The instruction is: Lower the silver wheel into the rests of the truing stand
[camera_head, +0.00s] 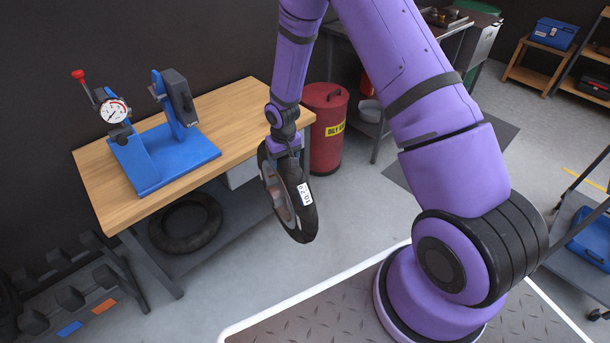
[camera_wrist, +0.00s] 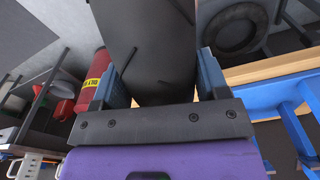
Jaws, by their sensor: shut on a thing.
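My gripper (camera_head: 284,146) is shut on the top of the silver wheel, pinching its black tyre (camera_head: 305,218). The wheel hangs upright in the air off the bench's right front side, a white label on the tyre. Its rim shows at the left of the tyre. In the wrist view the tyre (camera_wrist: 150,45) fills the space between the blue fingers of my gripper (camera_wrist: 157,80). The blue truing stand (camera_head: 150,183) is on the bench, left of the wheel and apart from it. It has two uprights, a dial gauge and a red knob; no wheel sits between the uprights.
The wooden bench (camera_head: 240,115) has clear top to the right of the stand. A spare tyre (camera_head: 186,222) lies on the shelf below. A red drum (camera_head: 326,128) stands behind the wheel. A dark rack (camera_head: 65,290) is on the floor at lower left.

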